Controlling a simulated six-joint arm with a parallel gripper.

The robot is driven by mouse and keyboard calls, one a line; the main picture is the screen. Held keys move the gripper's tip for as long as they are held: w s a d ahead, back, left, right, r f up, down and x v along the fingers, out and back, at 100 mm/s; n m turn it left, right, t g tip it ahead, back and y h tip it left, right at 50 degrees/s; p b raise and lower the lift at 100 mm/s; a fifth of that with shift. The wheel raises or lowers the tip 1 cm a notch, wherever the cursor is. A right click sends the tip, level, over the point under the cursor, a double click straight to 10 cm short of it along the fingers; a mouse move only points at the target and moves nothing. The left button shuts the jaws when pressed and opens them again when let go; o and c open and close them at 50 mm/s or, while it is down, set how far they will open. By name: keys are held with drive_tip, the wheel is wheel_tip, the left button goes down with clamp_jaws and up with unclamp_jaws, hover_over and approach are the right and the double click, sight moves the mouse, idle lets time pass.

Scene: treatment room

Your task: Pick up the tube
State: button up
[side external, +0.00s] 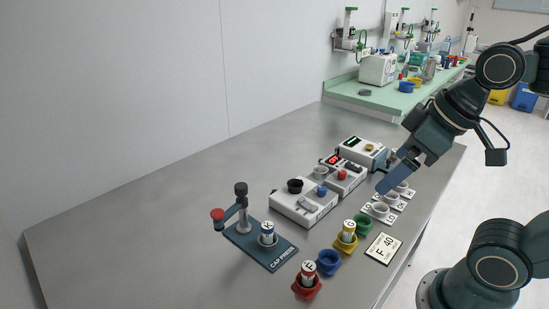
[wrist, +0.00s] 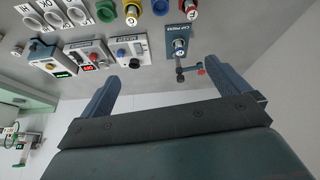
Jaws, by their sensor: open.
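Several small capped tubes stand upright on the table. A white tube with a red band (side external: 308,270) sits in a red holder (side external: 306,289) at the front. A white and yellow tube (side external: 348,229) sits in a yellow holder (side external: 345,245). A blue and white tube (side external: 267,232) stands in the cap press (side external: 243,240); it also shows in the wrist view (wrist: 180,44). My gripper (side external: 384,187) is above the table's right side, near the white cups and apart from the tubes. In the wrist view my gripper (wrist: 122,74) is open with nothing between its fingers.
White cups (side external: 380,209) stand in a labelled row below my gripper. Empty blue (side external: 328,262) and green (side external: 363,225) holders stand among the tube holders. Mixer-like devices (side external: 304,201) line the middle. A card marked F 40 (side external: 384,248) lies near the edge. The table's left side is clear.

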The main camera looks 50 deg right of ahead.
drive_tip(key=shift+s+d+f+m, duration=0.15)
drive_tip(key=shift+s+f+m, duration=0.15)
drive_tip(key=shift+s+m, duration=0.4)
drive_tip(key=shift+w, duration=0.2)
drive_tip(key=c, duration=1)
drive_tip(key=shift+w, duration=0.15)
drive_tip(key=w+a+f+n+g, duration=0.1)
drive_tip(key=w+a+n+g, duration=0.2)
drive_tip(key=w+n, duration=0.8)
drive_tip(key=w+a+f+n+g, duration=0.1)
drive_tip(key=w+f, duration=0.2)
drive_tip(key=w, duration=0.1)
drive_tip(key=w+a+f+n, duration=0.2)
drive_tip(key=w+f, duration=0.1)
drive_tip(key=w, duration=0.2)
drive_tip(key=w+a+f+n+g, duration=0.1)
drive_tip(key=w+a+f, duration=0.1)
drive_tip(key=w+f, duration=0.2)
drive_tip(key=shift+w+n+g, duration=0.3)
drive_tip(key=shift+w, duration=0.35)
